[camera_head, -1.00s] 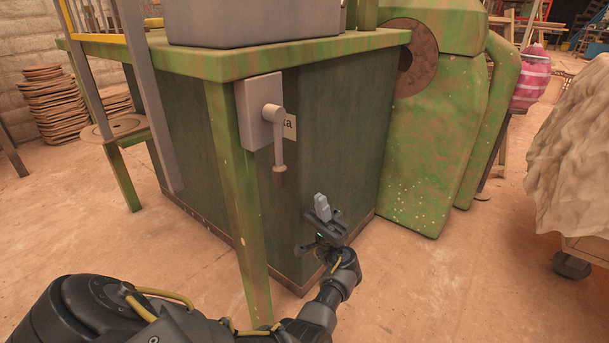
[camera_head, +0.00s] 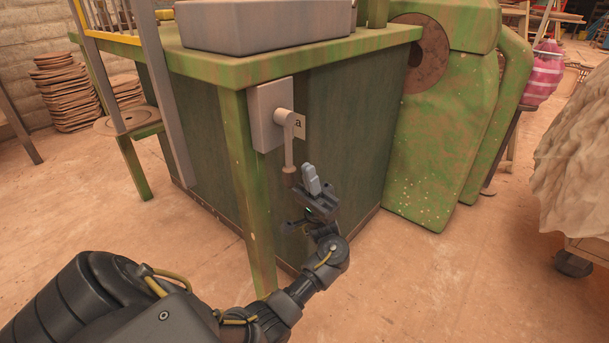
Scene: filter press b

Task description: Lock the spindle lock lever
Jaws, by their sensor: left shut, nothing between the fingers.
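The box is fixed near the left corner of the green machine cabinet. My left gripper (camera_head: 310,180) is shut and empty, with its fingers pointing up. It appears just right of the knob in the picture; I cannot tell whether it touches. My right gripper is not in view.
The green table top (camera_head: 290,58) overhangs the lever, and a green leg (camera_head: 251,190) stands left of it. The floor (camera_head: 420,280) at the front right is clear.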

